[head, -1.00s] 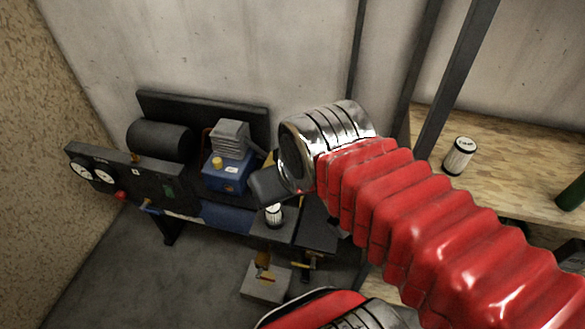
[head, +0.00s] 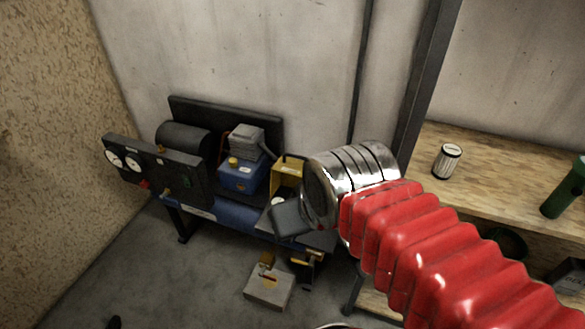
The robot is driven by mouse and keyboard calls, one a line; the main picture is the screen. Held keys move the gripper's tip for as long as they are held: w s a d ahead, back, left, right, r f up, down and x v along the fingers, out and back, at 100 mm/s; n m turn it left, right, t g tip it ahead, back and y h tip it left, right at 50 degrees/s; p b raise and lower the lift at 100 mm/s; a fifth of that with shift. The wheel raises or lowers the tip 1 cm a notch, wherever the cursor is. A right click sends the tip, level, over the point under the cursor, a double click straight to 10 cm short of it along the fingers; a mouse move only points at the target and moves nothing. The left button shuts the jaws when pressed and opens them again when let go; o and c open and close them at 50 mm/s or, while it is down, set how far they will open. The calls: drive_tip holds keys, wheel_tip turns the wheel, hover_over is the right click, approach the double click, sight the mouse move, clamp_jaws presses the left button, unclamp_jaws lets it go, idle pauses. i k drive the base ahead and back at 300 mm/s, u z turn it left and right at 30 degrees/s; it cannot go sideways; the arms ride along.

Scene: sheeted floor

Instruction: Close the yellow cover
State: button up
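A yellow box-like part (head: 287,174), which looks like the yellow cover, is at the right end of the blue bench, beside a blue and grey machine. It seems to stand open, but my arm hides its right and lower parts. My red arm comes in from the lower right. My gripper (head: 290,219) is a dark grey shape in front of and below the yellow part, near the bench's right end. Its fingers cannot be made out, and any contact with the cover cannot be seen.
The blue bench (head: 232,212) carries a gauge panel (head: 150,172), a black cylinder and the blue machine (head: 242,175). A grey box (head: 269,289) is on the floor in front.

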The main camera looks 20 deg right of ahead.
sight(286, 171)
drive_tip(key=z, duration=0.4)
drive_tip(key=k, duration=1.3)
drive_tip(key=u, duration=0.55)
drive_tip(key=i, duration=1.95)
drive_tip(key=z, duration=0.7)
